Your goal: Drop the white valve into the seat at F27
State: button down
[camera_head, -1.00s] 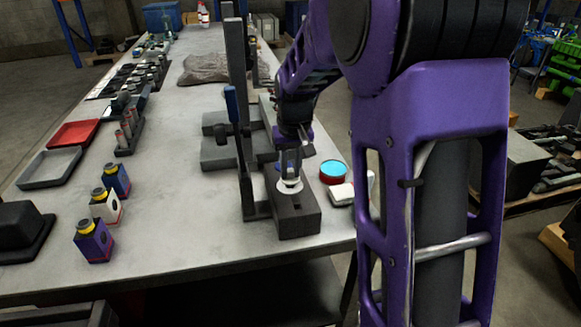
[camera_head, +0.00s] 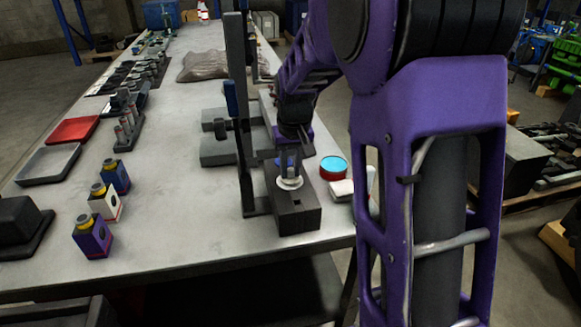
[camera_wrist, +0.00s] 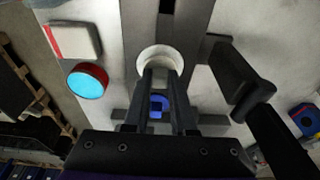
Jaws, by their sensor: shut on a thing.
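The white valve shows as a round white disc (camera_head: 289,183) at the top of the dark block (camera_head: 297,219) at the near right of the bench. My gripper (camera_head: 289,168) is above it, pointing down, with its fingers shut on the valve. In the wrist view the white disc (camera_wrist: 160,60) lies just beyond my fingertips (camera_wrist: 160,80), over the dark block. A small blue part (camera_wrist: 158,105) shows between the fingers. The seat under the disc is hidden, and I cannot read an F27 mark. I cannot tell how far down the valve sits.
A dark upright post (camera_head: 240,110) stands close left of my gripper. A red tin with a blue top (camera_head: 333,168) and a white box (camera_head: 343,189) are to the right. Several small bottles (camera_head: 104,201) and trays (camera_head: 48,164) stand at left.

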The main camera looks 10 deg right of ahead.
jog(key=shift+f, duration=0.2)
dwell(0.4)
jog(key=shift+c, duration=1.3)
grip_release()
jog(key=shift+r, duration=0.1)
jog(key=shift+r+p, duration=2)
jog(key=shift+r, duration=0.65)
jog(key=shift+r+p, duration=0.4)
jog(key=shift+r, duration=0.9)
